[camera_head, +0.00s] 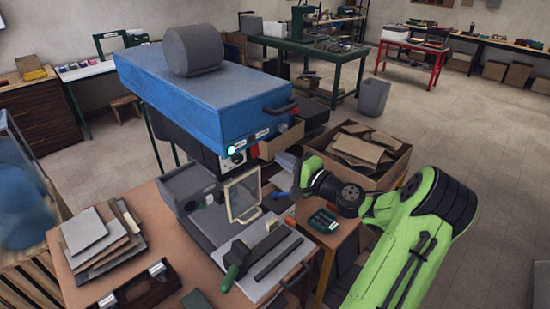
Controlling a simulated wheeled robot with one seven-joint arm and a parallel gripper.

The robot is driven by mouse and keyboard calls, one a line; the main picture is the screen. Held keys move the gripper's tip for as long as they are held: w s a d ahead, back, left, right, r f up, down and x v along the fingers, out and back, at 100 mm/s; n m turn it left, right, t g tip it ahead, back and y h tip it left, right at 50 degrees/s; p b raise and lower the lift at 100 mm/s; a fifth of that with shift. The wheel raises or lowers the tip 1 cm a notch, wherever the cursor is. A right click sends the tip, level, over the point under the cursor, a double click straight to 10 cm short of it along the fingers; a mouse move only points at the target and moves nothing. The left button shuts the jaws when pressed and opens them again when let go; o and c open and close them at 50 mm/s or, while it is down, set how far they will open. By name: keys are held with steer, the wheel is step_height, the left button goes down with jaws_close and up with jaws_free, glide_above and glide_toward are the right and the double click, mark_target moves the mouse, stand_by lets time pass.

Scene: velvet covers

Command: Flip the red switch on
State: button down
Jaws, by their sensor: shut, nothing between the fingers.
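The machine is a drill press with a big blue head (200,95). On the front of its head, below the blue cover, a small red part that looks like the red switch (254,150) shows at the right. It is too small to tell its position. A lit white-green button (231,151) is to its left. My green arm reaches in from the right. My gripper (292,193) is to the right of and below the red switch, apart from it. Its fingers are small and hard to make out, and they look shut and empty.
A clear guard (242,196) and a green-handled vise (235,262) stand on the press table. Stacked plates (90,235) lie at the left. A carton of scraps (360,150) and a green case (323,221) are near my arm. Open floor lies to the right.

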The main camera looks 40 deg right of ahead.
steer(key=s, duration=0.2)
steer(key=s+r, duration=0.1)
steer(key=s, duration=0.2)
steer(key=shift+d, duration=0.1)
steer(key=shift+s, duration=0.1)
